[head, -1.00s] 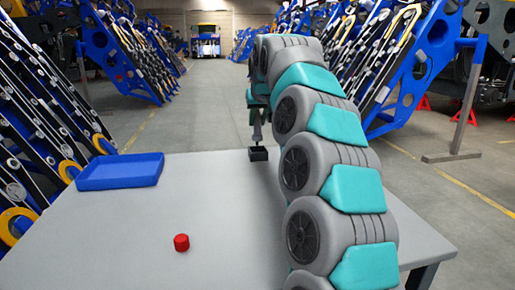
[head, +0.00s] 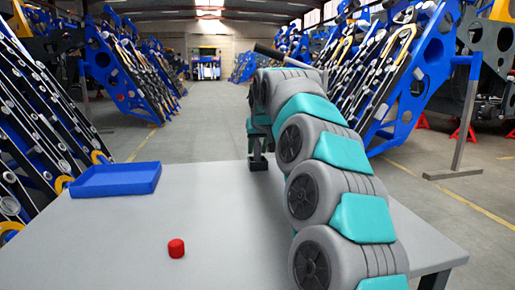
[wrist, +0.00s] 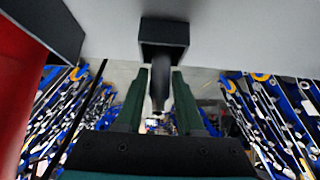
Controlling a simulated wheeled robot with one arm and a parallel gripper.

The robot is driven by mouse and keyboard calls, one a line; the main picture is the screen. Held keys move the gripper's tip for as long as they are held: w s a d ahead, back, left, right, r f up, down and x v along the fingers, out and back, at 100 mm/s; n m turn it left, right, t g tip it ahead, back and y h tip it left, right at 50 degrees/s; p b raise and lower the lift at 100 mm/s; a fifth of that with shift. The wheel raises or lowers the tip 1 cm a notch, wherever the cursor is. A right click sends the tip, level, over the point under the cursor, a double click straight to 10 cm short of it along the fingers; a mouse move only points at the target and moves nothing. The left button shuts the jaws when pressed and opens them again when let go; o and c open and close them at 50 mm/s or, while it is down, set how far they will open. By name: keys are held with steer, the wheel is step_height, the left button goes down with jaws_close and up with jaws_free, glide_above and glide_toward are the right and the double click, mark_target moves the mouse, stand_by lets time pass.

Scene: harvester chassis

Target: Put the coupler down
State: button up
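The coupler (wrist: 164,42) looks like a dark block with a narrower grey shaft. In the wrist view its shaft lies between the two dark green fingers of my gripper (wrist: 160,85), which appear closed on it. The block is against or very close to the pale table surface; I cannot tell whether it touches. In the head view my gripper (head: 257,150) points down at the far edge of the grey table (head: 215,210), with the small dark coupler (head: 258,164) below it, partly hard to make out.
A red surface with a dark edge (wrist: 25,85) fills the wrist view's left side. Machinery racks stand beyond.

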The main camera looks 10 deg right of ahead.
steer(key=shift+o, duration=1.4)
steer(key=shift+r, duration=0.2)
steer(key=v, duration=1.2)
